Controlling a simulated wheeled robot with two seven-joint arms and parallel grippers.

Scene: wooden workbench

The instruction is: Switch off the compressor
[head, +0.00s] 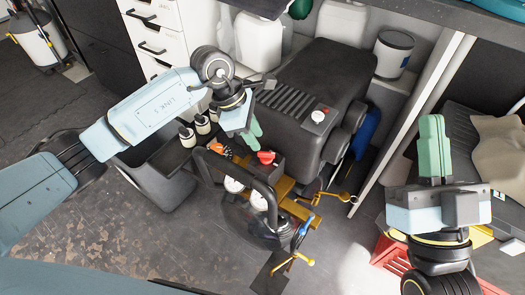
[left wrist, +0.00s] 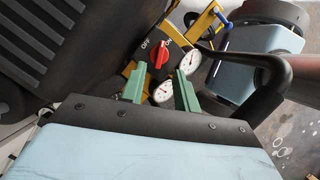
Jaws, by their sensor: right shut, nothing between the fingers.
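The compressor (head: 310,80) is a dark grey ribbed unit in the middle of the head view. Its red rotary switch (head: 266,157) sits on a black box at the front. In the left wrist view the red knob (left wrist: 159,54) stands between OFF and ON lettering, its upper end tilted slightly right, towards ON. My left gripper (head: 255,132) is just above and beside the switch in the head view. In the left wrist view its green fingers (left wrist: 160,70) are apart with nothing between them, pointing at the switch; no contact is visible. My right gripper (head: 432,120) is shut and empty, far right.
Two white gauges (left wrist: 191,62) sit beside the switch box. A black tubular handle (head: 262,195) curves around the front. A red crate (head: 392,258) stands at lower right. The floor at lower left is clear.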

